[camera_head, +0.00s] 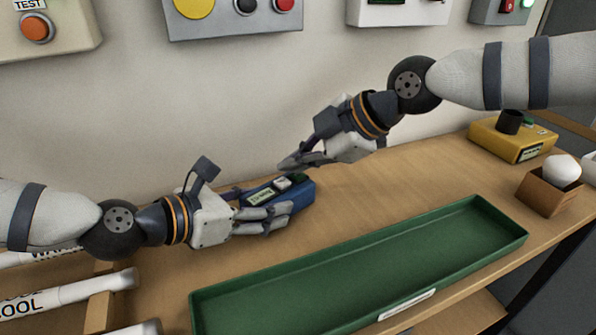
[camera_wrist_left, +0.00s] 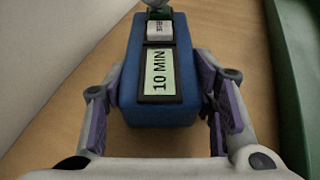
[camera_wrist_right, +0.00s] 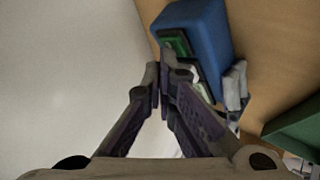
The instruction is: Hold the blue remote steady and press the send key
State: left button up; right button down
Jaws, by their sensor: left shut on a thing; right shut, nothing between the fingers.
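The blue remote (camera_head: 301,196) is on the wooden bench against the wall. My left gripper (camera_head: 268,207) is shut on it, fingers along its two sides. In the left wrist view the remote (camera_wrist_left: 160,115) shows a "10 MIN" display (camera_wrist_left: 160,72), then a pale key (camera_wrist_left: 159,30) with small unclear lettering. A green key (camera_wrist_right: 177,42) is at the far end. My right gripper (camera_head: 285,164) is shut and empty, its fingertips just above the keys. In the right wrist view its tips (camera_wrist_right: 160,75) appear close to the green key; contact cannot be told. No send marking is readable.
A long green tray (camera_head: 360,246) lies in front of the remote. A yellow box (camera_head: 512,143) and a small wooden holder with a white ball (camera_head: 562,169) stand right. White labelled tubes (camera_head: 70,293) lie front left. Control boxes hang on the wall above.

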aim_at(297, 177)
dwell(0.5)
jog(key=shift+r, duration=0.7)
jog(key=shift+r, duration=0.1)
jog(key=shift+r, duration=2.45)
pick_arm(q)
jog(key=o, duration=1.4)
jog(key=shift+c, duration=0.2)
